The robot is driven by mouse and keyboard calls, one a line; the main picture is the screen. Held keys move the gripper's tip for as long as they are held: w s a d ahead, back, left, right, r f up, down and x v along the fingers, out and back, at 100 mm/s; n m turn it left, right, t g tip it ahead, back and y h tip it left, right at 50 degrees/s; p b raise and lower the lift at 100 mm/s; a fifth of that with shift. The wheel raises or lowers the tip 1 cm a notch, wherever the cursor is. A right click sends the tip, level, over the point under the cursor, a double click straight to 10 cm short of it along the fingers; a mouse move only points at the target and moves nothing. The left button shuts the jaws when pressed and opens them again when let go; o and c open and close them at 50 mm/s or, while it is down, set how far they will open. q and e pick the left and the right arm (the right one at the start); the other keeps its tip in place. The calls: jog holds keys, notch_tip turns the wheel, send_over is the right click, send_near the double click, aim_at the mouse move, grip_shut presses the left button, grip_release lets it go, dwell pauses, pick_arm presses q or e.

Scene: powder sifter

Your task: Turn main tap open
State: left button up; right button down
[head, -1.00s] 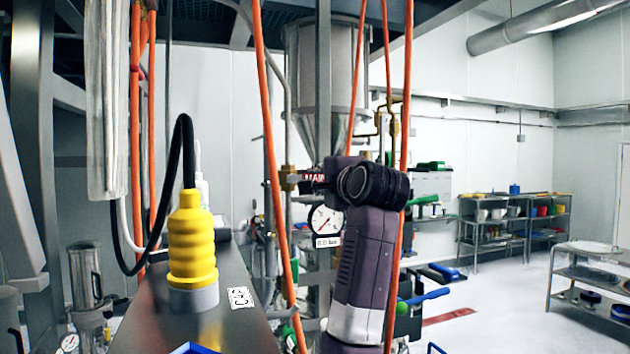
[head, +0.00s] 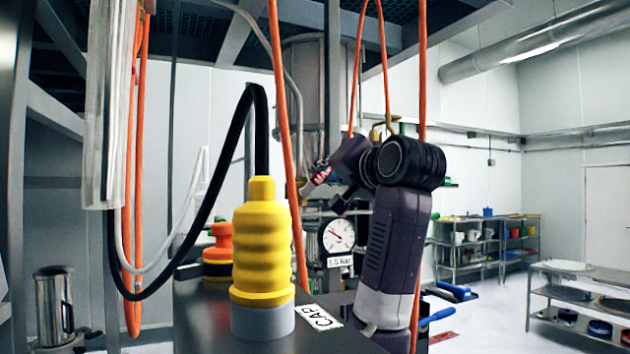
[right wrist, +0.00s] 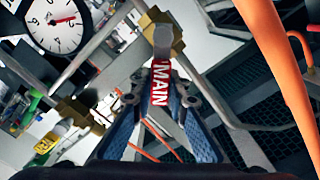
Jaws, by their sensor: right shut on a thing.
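The main tap's red handle, lettered MAIN in white (right wrist: 160,84), sits between the blue-padded fingers of my right gripper (right wrist: 163,108). The gripper is shut on it. The handle joins a brass valve body (right wrist: 160,33) on a metal pipe. In the head view my right gripper (head: 338,178) reaches in from the right, with a bit of the red handle (head: 321,175) showing, tilted, at its fingers. The rest of the tap is mostly hidden there. My left gripper is in neither view.
A pressure gauge (head: 338,236) above a label that seems to read 1.5 bar stands below the gripper. Orange hoses (head: 284,150) hang close to the left of my right arm. A yellow connector (head: 262,245) stands on a dark cabinet in front. Shelves (head: 490,245) stand far right.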

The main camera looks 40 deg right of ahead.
aim_at(306, 185)
jog(key=shift+a+n, duration=0.2)
jog(key=shift+n, duration=0.3)
jog(key=shift+w+a+r+n, duration=0.15)
jog(key=shift+a+r+n, duration=0.15)
jog(key=shift+n, duration=0.6)
jog(key=n, duration=0.1)
jog(key=a+n, duration=0.1)
jog(key=shift+w+a+r+n, duration=0.1)
jog(key=shift+w+r+n, duration=0.05)
jog(key=shift+n, duration=0.15)
jog(key=shift+a+r+n+b, duration=0.1)
jog(key=shift+a+n+b, duration=0.2)
jog(key=shift+n, duration=0.4)
jog(key=shift+w+a+n, duration=0.1)
jog(key=shift+a+n, duration=0.1)
jog(key=shift+n, duration=0.3)
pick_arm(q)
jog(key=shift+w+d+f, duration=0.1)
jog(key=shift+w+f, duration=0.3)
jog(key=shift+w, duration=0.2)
pick_arm(e)
jog(key=shift+a+n, duration=0.2)
jog(key=shift+n, duration=0.2)
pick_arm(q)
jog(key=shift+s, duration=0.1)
pick_arm(e)
jog(key=shift+w, duration=0.1)
